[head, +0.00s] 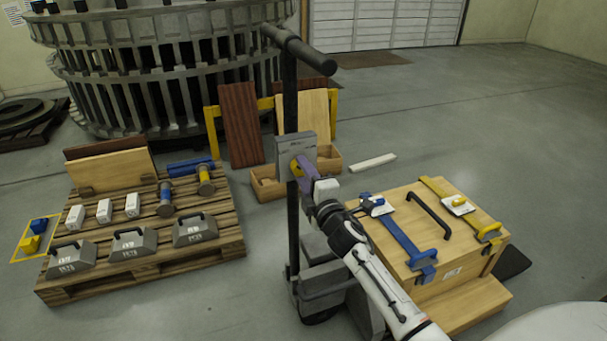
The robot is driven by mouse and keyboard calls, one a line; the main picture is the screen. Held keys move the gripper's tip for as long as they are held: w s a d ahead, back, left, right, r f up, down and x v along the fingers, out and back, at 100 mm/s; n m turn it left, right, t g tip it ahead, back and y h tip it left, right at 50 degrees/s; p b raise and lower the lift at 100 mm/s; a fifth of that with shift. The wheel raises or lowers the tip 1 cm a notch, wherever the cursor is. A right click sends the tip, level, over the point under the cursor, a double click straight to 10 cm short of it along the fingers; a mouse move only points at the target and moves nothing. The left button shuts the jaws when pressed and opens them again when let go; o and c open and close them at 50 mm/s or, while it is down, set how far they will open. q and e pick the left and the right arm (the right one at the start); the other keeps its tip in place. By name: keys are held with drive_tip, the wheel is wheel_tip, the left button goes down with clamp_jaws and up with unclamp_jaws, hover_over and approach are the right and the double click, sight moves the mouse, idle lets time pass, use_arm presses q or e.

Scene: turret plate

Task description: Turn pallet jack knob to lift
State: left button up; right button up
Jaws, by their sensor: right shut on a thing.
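The pallet jack stands upright in the middle of the head view, with a dark post and a T-shaped handle bar (299,48) on top. A grey control box (291,146) is fixed to the post. The knob (296,169), with a yellow part showing, is on the front of this box. My right gripper (306,174) comes in from the lower right and is shut on the knob. A purple part shows between the box and my wrist, and the gripper hides much of the knob. My left gripper is not in view.
A wooden crate (465,265) with blue and yellow clamps stands close on the right. A pallet (215,254) with weights, white boxes and cylinders lies to the left. Open floor (480,115) lies at back right.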

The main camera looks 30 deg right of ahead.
drive_tip(key=shift+n, duration=0.9)
drive_tip(key=o, duration=1)
drive_tip(key=shift+o, duration=0.2)
drive_tip(key=v, duration=1)
drive_tip(key=shift+s, duration=0.25)
drive_tip(key=shift+f, duration=0.1)
